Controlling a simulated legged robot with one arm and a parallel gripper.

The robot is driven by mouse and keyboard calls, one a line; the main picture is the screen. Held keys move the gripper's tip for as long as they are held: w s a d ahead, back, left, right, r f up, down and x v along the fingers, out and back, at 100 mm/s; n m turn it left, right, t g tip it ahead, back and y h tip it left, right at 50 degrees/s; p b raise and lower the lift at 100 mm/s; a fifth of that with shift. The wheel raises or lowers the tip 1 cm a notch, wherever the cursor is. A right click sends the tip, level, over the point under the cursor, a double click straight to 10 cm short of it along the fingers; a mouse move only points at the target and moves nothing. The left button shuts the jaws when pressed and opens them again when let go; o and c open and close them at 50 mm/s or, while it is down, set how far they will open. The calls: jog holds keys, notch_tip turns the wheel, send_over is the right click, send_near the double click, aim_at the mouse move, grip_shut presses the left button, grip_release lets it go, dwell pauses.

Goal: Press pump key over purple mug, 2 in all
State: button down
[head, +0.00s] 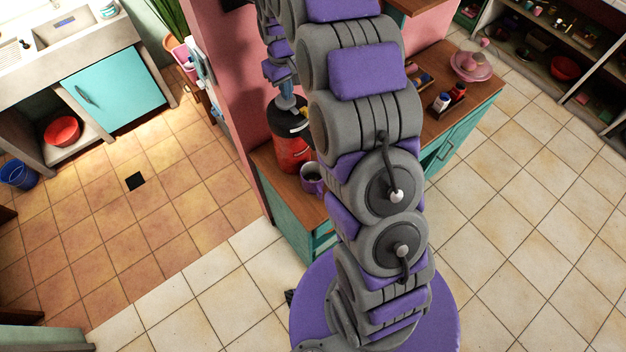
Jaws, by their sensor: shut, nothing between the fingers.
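A red pump pot (291,152) with a black top (285,122) stands on the wooden counter, left of my arm's thick links. A purple mug (312,186) stands upright on the counter at the pot's front right, close to it. The inside of the mug looks dark. My gripper (289,105) points down at the top of the pot, shut and empty. The pump key itself is too small to make out, and I cannot tell whether my gripper touches it. My arm hides part of the counter right of the mug.
The wooden counter (285,200) has a pink wall behind it. Small bottles (442,101) and a pink dish (471,68) stand on its right part. A sink cabinet (115,90) is at far left and an open shelf (560,50) at upper right. The tiled floor is mostly clear.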

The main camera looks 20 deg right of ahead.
jog(key=shift+f, duration=0.25)
jog(key=shift+f+b, duration=0.4)
jog(key=shift+f, duration=0.8)
jog(key=shift+r, duration=0.15)
jog(key=shift+r+p, duration=0.3)
jog(key=shift+r, duration=1)
jog(key=shift+r+p, duration=0.5)
jog(key=shift+r, duration=2.45)
